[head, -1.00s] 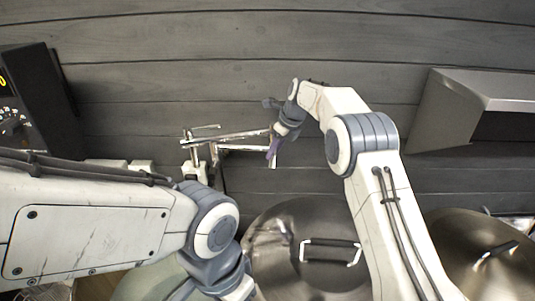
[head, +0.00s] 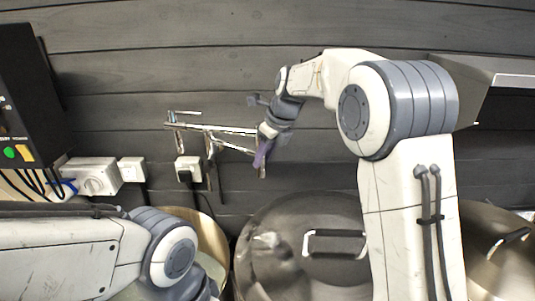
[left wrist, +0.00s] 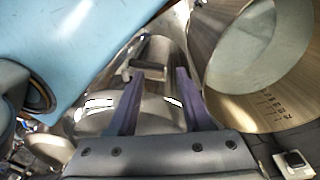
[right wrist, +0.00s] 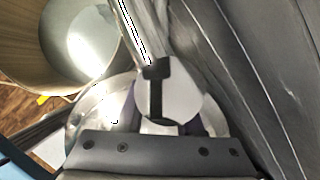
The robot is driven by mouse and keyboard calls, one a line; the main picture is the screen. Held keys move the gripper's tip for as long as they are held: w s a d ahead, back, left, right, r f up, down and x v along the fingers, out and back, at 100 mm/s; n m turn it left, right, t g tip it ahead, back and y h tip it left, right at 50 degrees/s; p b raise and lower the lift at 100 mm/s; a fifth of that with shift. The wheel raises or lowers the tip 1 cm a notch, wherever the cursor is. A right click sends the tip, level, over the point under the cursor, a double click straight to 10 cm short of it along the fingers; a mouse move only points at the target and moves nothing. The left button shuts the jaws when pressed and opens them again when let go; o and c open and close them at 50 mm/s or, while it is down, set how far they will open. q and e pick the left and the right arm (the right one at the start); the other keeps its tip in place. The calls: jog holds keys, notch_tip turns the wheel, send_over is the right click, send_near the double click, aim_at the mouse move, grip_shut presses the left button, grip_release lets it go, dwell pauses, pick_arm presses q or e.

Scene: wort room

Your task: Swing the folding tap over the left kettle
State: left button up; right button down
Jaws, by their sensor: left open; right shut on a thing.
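The folding tap (head: 232,130), a jointed metal pipe, stands out from the wall in the head view. My right gripper (head: 265,146) is shut on its outer end. In the right wrist view the pipe (right wrist: 143,28) runs up from between the fingers of that gripper (right wrist: 160,112). The left kettle (head: 207,232) is open-topped and partly hidden behind my left arm. It also shows in the left wrist view (left wrist: 228,100), with scale marks inside, and in the right wrist view (right wrist: 30,75). My left gripper (left wrist: 159,72) is open and empty; the head view does not show its fingers.
A lidded kettle (head: 285,225) stands in the middle, and another (head: 495,250) is at the right, partly behind my right arm. A black control box (head: 25,110) and sockets (head: 95,175) are on the left. A steel hood (head: 490,72) is at the upper right.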

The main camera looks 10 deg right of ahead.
jog(key=shift+s+a, duration=0.45)
jog(key=shift+a, duration=0.3)
jog(key=shift+r, duration=0.1)
jog(key=c, duration=0.7)
grip_release()
jog(key=shift+o, duration=0.8)
jog(key=shift+w+a, duration=0.1)
jog(key=shift+a, duration=0.1)
jog(key=p+v, duration=0.8)
jog(key=v, duration=0.2)
jog(key=shift+d+r, duration=0.15)
jog(key=shift+d, duration=0.25)
jog(key=shift+s, duration=0.25)
